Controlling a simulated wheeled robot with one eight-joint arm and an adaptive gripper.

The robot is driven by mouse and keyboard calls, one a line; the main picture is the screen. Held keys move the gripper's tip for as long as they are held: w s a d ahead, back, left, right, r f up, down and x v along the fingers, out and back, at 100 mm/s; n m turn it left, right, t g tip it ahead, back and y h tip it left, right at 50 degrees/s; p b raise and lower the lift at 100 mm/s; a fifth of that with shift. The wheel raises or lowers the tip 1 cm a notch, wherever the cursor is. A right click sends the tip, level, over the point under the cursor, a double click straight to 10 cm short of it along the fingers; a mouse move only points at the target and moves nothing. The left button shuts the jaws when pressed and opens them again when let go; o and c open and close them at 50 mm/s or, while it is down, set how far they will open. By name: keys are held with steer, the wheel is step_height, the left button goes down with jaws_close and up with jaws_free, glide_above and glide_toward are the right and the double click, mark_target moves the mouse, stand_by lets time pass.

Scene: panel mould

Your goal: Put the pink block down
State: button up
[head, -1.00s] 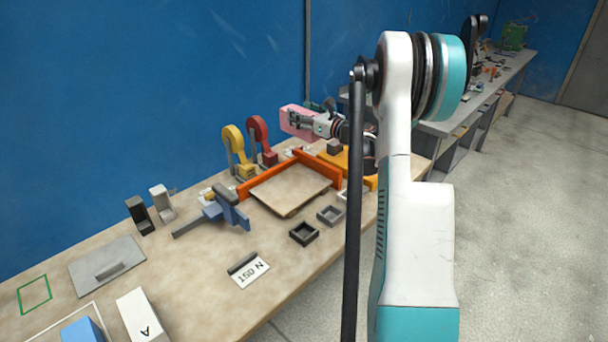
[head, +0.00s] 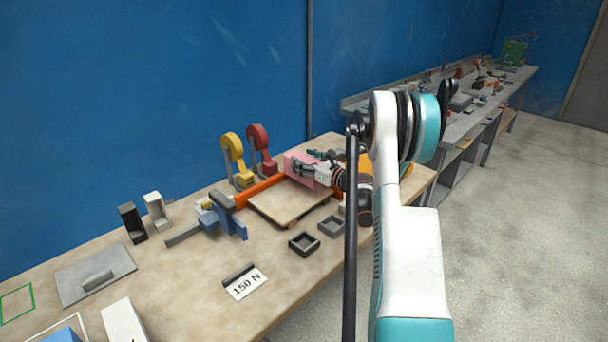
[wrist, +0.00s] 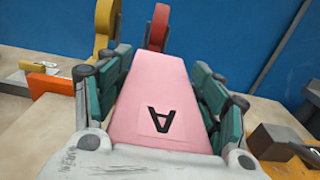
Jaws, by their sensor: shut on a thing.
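The pink block (head: 298,168) is held by my gripper (head: 312,165) near the far corner of the orange-edged panel mould (head: 258,190). In the wrist view the pink block (wrist: 155,95) fills the middle, with a black letter A facing the camera. The teal finger pads of my gripper (wrist: 160,85) press on its left and right sides. The block's lower end is hidden, and I cannot tell whether it touches the mould or the table. My gripper hides part of the mould's far right corner.
A yellow clamp-like piece (head: 234,155) and a red one (head: 260,145) stand behind the mould. A blue clamp (head: 222,215) is at its left. Two small square trays (head: 304,243) sit in front. A "150 N" card (head: 246,283) lies nearer, with bare table around it.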

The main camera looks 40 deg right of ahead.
steer(key=shift+f+b, duration=0.8)
steer(key=shift+f, duration=1.25)
steer(key=shift+f, duration=0.15)
steer(key=o, duration=1.6)
steer(key=shift+s, duration=0.2)
steer(key=s+p, duration=0.1)
steer(key=s, duration=0.3)
steer(key=s+p, duration=0.1)
steer(key=s, duration=0.2)
steer(key=s+p, duration=0.1)
steer(key=s, duration=0.3)
steer(key=shift+s+d, duration=0.3)
steer(key=shift+d, duration=0.1)
